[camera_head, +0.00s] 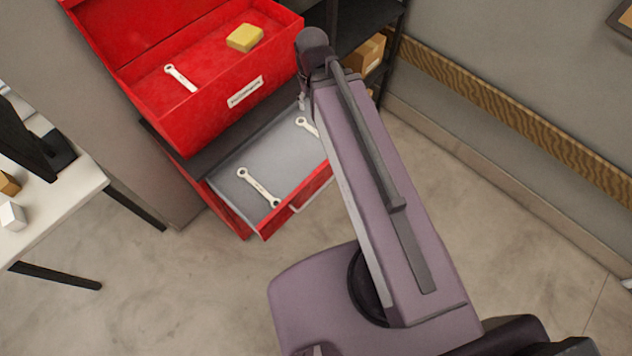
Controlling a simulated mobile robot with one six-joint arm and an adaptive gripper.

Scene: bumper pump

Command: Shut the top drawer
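A red tool chest (192,120) stands left of centre, its upper compartment open at the top. Below that compartment a drawer (227,181) with a red front and a grey inside is pulled out. One wrench (258,187) lies in the drawer near its front left. A second wrench (307,125) lies farther right, partly hidden by my arm. My arm crosses in front of the drawer's right end and hides part of its front. A pale handle shows low on the drawer front, beside my arm.
The upper compartment holds a wrench (181,78) and a yellow block (245,38). A white table (62,203) with small blocks stands at the left. A dark shelf (362,22) with a cardboard box (366,55) stands behind my arm. The floor before the drawer is clear.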

